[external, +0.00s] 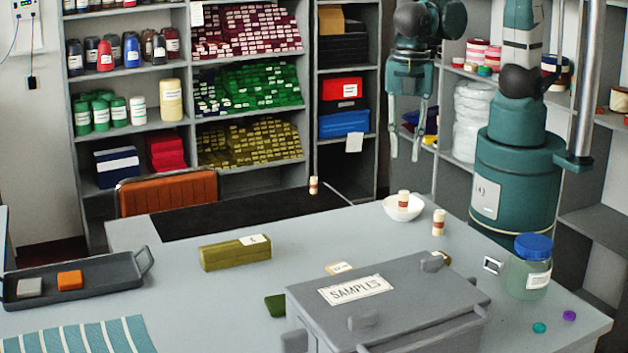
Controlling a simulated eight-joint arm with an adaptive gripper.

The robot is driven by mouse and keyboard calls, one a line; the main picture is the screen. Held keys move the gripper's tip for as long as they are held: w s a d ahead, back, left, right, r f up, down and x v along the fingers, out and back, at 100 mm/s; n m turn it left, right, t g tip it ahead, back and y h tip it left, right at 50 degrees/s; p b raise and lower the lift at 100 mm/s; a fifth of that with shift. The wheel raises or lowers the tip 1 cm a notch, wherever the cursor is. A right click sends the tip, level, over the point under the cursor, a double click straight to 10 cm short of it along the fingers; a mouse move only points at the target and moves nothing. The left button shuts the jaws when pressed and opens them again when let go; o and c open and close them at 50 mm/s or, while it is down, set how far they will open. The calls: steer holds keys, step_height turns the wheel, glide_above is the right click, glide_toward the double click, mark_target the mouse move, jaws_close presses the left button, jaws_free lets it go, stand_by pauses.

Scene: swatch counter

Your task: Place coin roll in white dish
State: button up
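A white dish (389,210) stands near the back right of the counter. One coin roll (404,199), cream with a reddish-brown band, stands upright in it; its base is hidden by the rim or too small to see. A second, similar coin roll (439,222) stands on the counter just right of the dish. A third (313,185) stands by the back edge, near the black mat. My gripper (404,157) hangs fingers down above the dish, clear of the rolls. Its fingers are apart with nothing between them.
A grey SAMPLES box (400,285) fills the front middle, and a jar with a blue lid (531,268) stands at right. An olive block (235,253), a dark tray (110,281) and a black mat (250,212) are to the left. Counter between block and dish is clear.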

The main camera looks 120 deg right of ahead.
steer(key=s+d+r+m+t, duration=0.3)
steer(key=s+d+r+m, duration=0.1)
steer(key=d+r+m, duration=0.1)
steer(key=s+d+r+m+t, duration=0.4)
steer(key=s+d+r+m, duration=0.1)
steer(key=d+r, duration=0.3)
steer(key=shift+s+r+m, duration=0.3)
steer(key=shift+r, duration=0.45)
